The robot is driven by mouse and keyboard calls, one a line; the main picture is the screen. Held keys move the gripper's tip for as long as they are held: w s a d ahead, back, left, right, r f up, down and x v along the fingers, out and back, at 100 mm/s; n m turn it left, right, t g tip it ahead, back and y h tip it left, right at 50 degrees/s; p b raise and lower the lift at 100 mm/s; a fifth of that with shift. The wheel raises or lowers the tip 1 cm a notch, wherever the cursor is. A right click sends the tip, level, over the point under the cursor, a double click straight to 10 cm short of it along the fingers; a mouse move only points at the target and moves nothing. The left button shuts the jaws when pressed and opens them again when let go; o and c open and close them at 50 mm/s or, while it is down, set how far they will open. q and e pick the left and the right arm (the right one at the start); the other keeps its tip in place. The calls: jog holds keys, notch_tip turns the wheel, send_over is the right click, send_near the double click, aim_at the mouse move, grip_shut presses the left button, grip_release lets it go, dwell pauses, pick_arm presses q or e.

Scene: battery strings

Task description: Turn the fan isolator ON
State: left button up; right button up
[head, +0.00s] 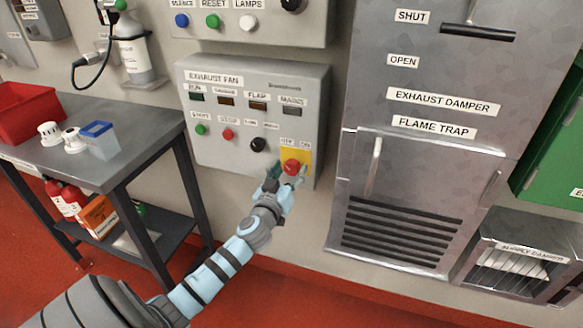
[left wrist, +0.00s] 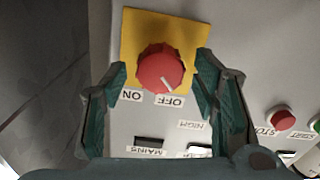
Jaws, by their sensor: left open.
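The fan isolator is a red rotary knob (left wrist: 161,70) on a yellow plate (left wrist: 188,24), at the lower right of the grey exhaust fan panel (head: 215,148). The knob also shows in the head view (head: 291,167). The left wrist view is upside down; the knob's white line points towards the OFF label (left wrist: 171,101), with the ON label (left wrist: 131,95) to its left. My left gripper (left wrist: 160,72) is open, with one finger on each side of the knob; I cannot tell whether they touch it. It also shows at the panel in the head view (head: 287,175). My right gripper is not in view.
A black selector (head: 258,145) and green and red buttons (head: 228,134) sit left of the isolator. The flame trap cabinet (head: 420,185) stands to the right. A dark table (head: 120,155) with a red bin (head: 25,112) stands on the left.

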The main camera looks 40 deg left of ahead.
pick_arm(q)
jog(key=shift+x, duration=0.9)
jog(key=c, duration=1.2)
